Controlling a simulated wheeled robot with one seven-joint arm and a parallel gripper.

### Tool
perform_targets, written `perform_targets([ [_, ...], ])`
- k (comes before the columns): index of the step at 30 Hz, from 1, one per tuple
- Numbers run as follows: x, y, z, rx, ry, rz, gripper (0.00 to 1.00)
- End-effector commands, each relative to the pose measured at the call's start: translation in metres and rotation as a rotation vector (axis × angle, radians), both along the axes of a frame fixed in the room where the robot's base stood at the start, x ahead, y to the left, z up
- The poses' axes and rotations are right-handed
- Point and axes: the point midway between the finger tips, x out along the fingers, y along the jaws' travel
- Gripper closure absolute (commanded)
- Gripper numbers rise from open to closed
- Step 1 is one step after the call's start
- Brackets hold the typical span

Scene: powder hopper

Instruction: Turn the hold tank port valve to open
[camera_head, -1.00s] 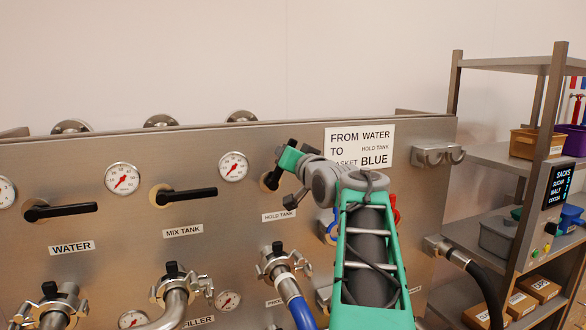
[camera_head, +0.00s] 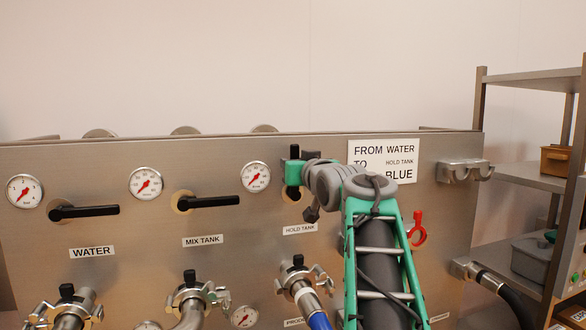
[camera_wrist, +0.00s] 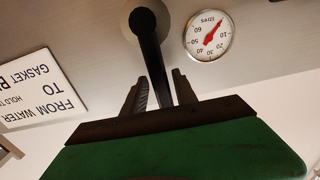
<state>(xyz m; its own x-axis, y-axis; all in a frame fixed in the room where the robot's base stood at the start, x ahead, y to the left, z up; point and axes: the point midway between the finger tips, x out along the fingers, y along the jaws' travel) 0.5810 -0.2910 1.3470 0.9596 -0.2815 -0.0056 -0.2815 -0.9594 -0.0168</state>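The hold tank valve has a black handle that stands close to upright on the panel, above its HOLD TANK label (camera_head: 300,229). In the wrist view, which is upside down, the handle (camera_wrist: 150,48) runs from its round pale mount (camera_wrist: 133,10) to between my fingers. My gripper (camera_wrist: 160,88) has one finger on each side of the handle, with narrow gaps showing, so it looks open around it. In the head view my gripper (camera_head: 297,168) is at the handle and hides most of it.
The water handle (camera_head: 85,211) and mix tank handle (camera_head: 210,201) lie horizontal to the left. A gauge (camera_head: 256,177) is close left of my gripper. Hose couplings (camera_head: 298,280) stick out below.

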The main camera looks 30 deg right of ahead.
Motion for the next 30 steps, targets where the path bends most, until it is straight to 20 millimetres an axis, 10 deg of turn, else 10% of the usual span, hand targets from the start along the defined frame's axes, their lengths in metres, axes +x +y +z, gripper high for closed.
perform_targets([
  [11,-0.004,0.000,0.002,-0.001,-0.006,-0.002,0.56],
  [23,-0.079,0.021,0.001,-0.002,-0.008,-0.006,0.56],
  [30,-0.087,0.026,0.003,0.001,-0.002,0.000,0.56],
])
